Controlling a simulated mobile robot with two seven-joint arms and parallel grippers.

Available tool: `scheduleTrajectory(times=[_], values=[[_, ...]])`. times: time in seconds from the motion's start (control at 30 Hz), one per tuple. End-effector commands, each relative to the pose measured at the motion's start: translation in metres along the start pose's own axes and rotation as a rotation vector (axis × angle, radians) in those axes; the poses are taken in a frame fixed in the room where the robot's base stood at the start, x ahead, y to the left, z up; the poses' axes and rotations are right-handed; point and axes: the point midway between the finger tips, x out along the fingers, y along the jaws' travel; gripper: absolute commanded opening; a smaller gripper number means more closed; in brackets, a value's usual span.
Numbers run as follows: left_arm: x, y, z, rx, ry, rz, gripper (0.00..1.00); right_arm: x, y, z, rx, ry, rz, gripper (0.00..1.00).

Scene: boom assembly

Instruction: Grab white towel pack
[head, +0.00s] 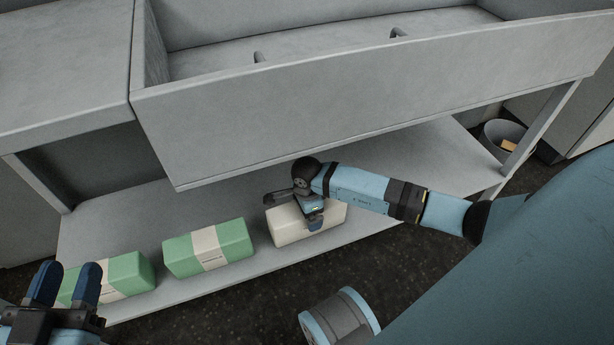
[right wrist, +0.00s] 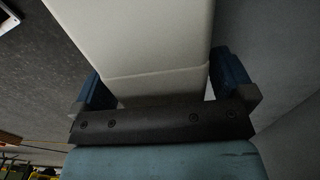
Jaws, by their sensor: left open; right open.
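The white towel pack (head: 287,228) lies on the low grey shelf, right of two green packs. My right gripper (head: 314,212) is at the white pack, reaching in from the right and covering part of its top and front. In the right wrist view the white pack (right wrist: 150,45) runs between the two blue fingers, one on each side. The right gripper is open around it; whether either finger touches it I cannot tell. My left gripper (head: 65,284) is open and empty at the lower left, its fingers pointing up in the picture.
Two green packs with pale bands, one in the middle (head: 234,240) and one at the left (head: 128,274), share the shelf (head: 410,160). A grey trough (head: 360,95) overhangs the shelf. A bin (head: 507,134) stands at the right. The shelf right of the white pack is mostly clear.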

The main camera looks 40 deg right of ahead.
Motion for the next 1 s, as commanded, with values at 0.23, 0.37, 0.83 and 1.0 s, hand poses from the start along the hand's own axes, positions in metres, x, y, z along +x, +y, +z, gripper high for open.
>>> scheduleTrajectory(times=[0.23, 0.37, 0.83, 1.0], values=[[0.002, -0.003, -0.008, 0.021, 0.022, 0.001, 0.43, 0.000, -0.001, 0.000, 0.000, -0.001, -0.002, 0.93], [0.001, -0.003, -0.008, 0.018, 0.021, 0.001, 0.43, 0.000, 0.000, 0.000, 0.000, -0.001, -0.002, 0.63], [-0.001, 0.000, -0.011, -0.019, -0.007, 0.007, 0.43, -0.020, -0.002, 0.000, 0.000, -0.001, -0.005, 0.41], [-0.003, 0.005, -0.016, -0.113, -0.051, 0.014, 0.43, -0.057, -0.002, 0.000, -0.001, -0.001, -0.007, 0.41]])
